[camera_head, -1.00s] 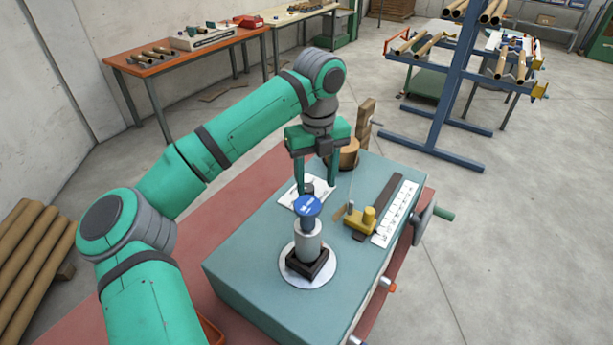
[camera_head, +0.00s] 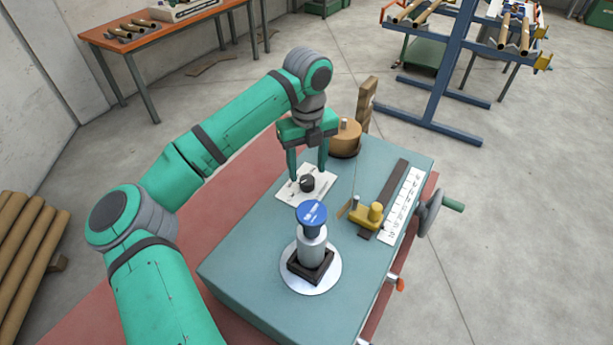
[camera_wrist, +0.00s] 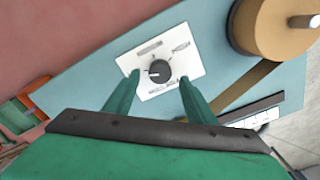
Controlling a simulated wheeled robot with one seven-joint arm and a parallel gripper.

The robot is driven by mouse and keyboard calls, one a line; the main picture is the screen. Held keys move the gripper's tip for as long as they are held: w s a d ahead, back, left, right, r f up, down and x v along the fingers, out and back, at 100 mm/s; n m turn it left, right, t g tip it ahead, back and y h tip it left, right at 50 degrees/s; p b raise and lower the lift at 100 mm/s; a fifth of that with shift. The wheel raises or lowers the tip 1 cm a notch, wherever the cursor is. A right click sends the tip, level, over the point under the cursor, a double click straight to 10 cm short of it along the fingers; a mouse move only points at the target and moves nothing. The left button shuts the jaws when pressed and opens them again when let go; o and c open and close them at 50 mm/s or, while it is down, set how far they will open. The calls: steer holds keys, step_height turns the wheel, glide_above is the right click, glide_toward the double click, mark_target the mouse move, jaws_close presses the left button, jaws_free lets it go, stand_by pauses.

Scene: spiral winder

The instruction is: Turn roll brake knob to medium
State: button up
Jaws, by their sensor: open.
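The roll brake knob (camera_head: 307,183) is a small black dial on a white label plate (camera_head: 291,190), on the teal top of the winder. In the wrist view the knob (camera_wrist: 159,71) shows whole, with a white pointer mark toward its left side. The print on the plate (camera_wrist: 182,64) is too small to read. My gripper (camera_head: 308,178) is open above the plate, pointing down. In the wrist view its green fingers (camera_wrist: 157,92) stand apart, one to each side below the knob in the picture. Nothing is between the fingers, and I cannot tell any contact with the knob.
A grey post with a blue cap (camera_head: 311,213) stands close in front of the knob. A tan roll (camera_head: 346,136) stands behind it. A yellow guide (camera_head: 369,217) and a white scale (camera_head: 402,206) lie to the right. A crank handle (camera_head: 440,202) sticks out at the right side.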

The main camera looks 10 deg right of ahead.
mark_target(307, 179)
steer(key=shift+f, duration=2.15)
steer(key=c, duration=1)
